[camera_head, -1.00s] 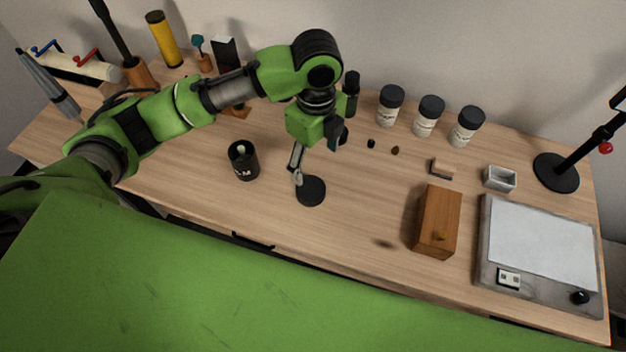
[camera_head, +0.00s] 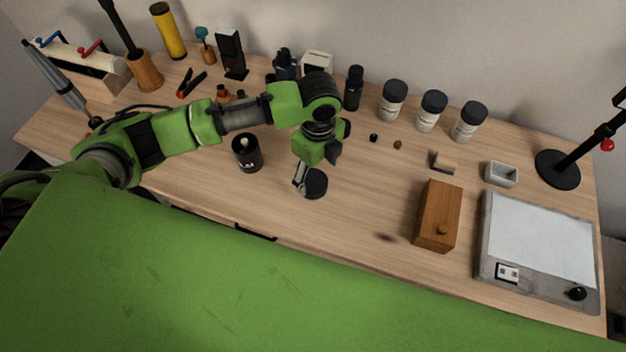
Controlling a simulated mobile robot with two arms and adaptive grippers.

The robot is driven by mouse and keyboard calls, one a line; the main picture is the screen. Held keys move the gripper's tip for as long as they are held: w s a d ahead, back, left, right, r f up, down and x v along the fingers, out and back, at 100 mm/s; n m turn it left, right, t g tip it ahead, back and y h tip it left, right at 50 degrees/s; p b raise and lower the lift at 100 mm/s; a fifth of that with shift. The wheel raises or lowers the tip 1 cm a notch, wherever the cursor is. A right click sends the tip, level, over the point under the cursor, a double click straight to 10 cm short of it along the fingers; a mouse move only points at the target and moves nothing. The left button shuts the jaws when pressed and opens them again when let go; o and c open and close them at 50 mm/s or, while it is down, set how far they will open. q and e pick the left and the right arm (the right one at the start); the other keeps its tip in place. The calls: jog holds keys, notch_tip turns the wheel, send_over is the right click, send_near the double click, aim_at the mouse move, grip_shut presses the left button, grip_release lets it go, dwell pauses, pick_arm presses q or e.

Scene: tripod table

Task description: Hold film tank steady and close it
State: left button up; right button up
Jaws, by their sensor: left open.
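The film tank (camera_head: 247,157) is a black open-topped cylinder with a pale core showing inside. It stands upright on the table, left of my left gripper. A round black lid (camera_head: 316,186) lies flat on the table to the right of the tank, apart from it. My left gripper (camera_head: 301,186) points down at the left side of the lid, with its fingers open. It hides part of the lid, and I cannot tell whether it touches it. My right gripper is not in view.
A wooden box (camera_head: 437,217) and a light panel (camera_head: 541,240) stand on the right. Several dark-capped jars (camera_head: 431,112) line the back. A small grey tray (camera_head: 501,174) sits near the panel. The table between lid and wooden box is clear.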

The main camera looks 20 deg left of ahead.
aim_at(313, 181)
pick_arm(q)
jog(key=f, duration=0.2)
jog(key=a+f+p, duration=0.1)
jog(key=f, duration=0.1)
jog(key=shift+a+f, duration=0.1)
jog(key=shift+f, duration=0.5)
jog(key=shift+c, duration=0.3)
jog(key=c, duration=1)
